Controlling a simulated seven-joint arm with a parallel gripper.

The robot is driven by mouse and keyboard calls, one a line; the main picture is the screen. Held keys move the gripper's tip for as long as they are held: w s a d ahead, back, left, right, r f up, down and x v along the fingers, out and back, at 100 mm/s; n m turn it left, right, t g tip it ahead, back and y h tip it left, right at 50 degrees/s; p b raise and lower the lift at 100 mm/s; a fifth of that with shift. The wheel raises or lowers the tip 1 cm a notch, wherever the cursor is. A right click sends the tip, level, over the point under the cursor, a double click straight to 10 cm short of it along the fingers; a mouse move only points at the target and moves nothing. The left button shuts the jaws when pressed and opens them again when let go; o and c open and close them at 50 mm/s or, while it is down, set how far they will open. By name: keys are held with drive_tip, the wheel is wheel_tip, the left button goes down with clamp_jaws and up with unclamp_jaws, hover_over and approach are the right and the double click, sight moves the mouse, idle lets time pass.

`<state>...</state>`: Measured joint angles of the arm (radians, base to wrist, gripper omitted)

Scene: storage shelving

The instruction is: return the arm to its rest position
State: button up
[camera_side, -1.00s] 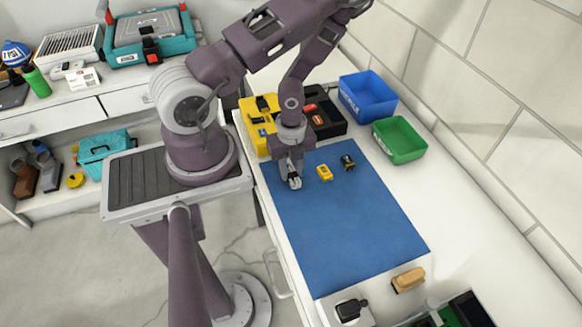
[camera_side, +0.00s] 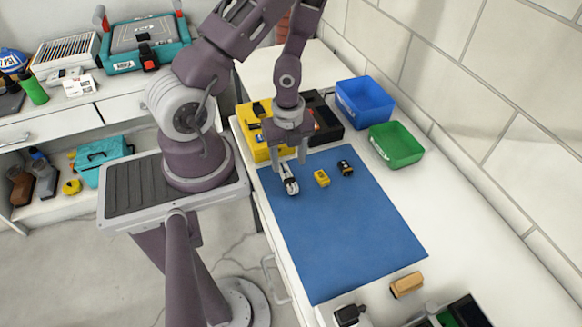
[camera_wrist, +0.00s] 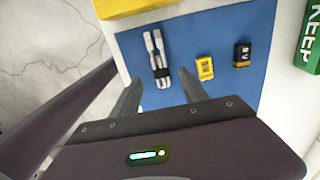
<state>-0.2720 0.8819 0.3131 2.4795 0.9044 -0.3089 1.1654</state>
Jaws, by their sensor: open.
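My gripper (camera_side: 289,160) is open and empty above the upper left part of the blue mat (camera_side: 350,235). In the wrist view its two fingers (camera_wrist: 160,88) stand wide apart. A white and black tool (camera_side: 289,180), perhaps pliers, lies on the mat just below the gripper; it also shows in the wrist view (camera_wrist: 156,55), ahead of the fingers and apart from them. A small yellow block (camera_side: 321,178) and a black block with a yellow part (camera_side: 345,168), marked 9V in the wrist view (camera_wrist: 242,54), lie to its right.
A yellow bin (camera_side: 253,140) and a black bin (camera_side: 326,125) stand behind the mat. A blue bin (camera_side: 365,103) and green bin (camera_side: 396,145) stand along the wall. A wooden-topped brush or block (camera_side: 407,284) lies near the front. The mat's lower part is clear.

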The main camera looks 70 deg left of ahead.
drive_tip(key=w+d+r+n+t+y, duration=0.1)
drive_tip(key=w+r+n+t, duration=0.15)
drive_tip(key=r+n, duration=0.45)
drive_tip(key=w+r+n+t+y, duration=0.1)
drive_tip(key=w+r+n+y, duration=0.15)
drive_tip(key=r, duration=0.95)
drive_tip(key=s+d+r+n+t+h, duration=0.2)
drive_tip(key=s+d+r+n, duration=0.6)
drive_tip(key=r, duration=0.5)
drive_tip(key=s+d+h, duration=0.1)
drive_tip(key=s+d, duration=0.1)
drive_tip(key=d, duration=0.1)
drive_tip(key=shift+s+d, duration=0.2)
drive_tip(key=shift+d, duration=0.2)
